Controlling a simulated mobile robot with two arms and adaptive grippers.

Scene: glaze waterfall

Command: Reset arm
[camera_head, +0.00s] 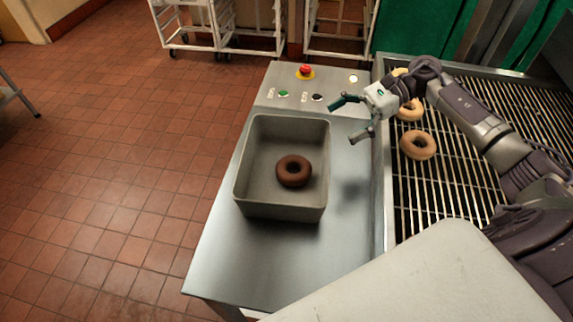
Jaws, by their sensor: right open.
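My right gripper (355,117) is open and empty. It hangs above the steel table near the rack's left edge, to the right of the grey bin, with its fingers pointing left. My right arm reaches in from the right over the wire rack. The grey bin (246,160) stands on the steel table (235,265), and a brown chocolate donut (294,171) lies flat inside it. Pale donuts lie on the wire rack (470,190): one (418,145) is in clear view, another (411,110) is partly hidden by my arm. My left gripper is not in view.
A control panel at the table's far end has a red emergency button (305,71), a green button (284,94) and a black knob (317,97). White wheeled racks (220,30) stand behind. Tiled floor (110,150) lies open to the left.

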